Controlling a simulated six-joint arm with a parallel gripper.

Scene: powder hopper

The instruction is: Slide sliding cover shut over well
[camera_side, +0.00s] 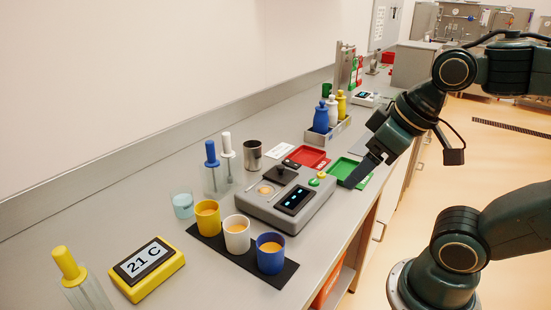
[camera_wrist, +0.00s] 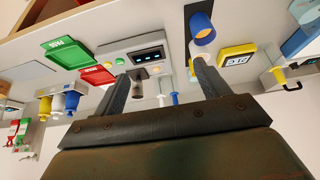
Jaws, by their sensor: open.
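The grey hopper device (camera_side: 288,205) sits on the bench with a lit display on its front. Its round well (camera_side: 265,190) shows tan powder and is uncovered in the side view. The dark sliding cover (camera_side: 281,174) with a knob on top lies behind the well, toward the back right of the device. My gripper (camera_side: 358,176) is open and empty, to the right of the device, near the green tray.
Yellow, white and blue cups (camera_side: 237,236) of powder stand on a black mat in front of the device. Red (camera_side: 307,157) and green (camera_side: 355,174) trays lie to its right. A metal cup (camera_side: 253,155) and plungers stand behind-left. A yellow thermometer (camera_side: 146,268) sits front left.

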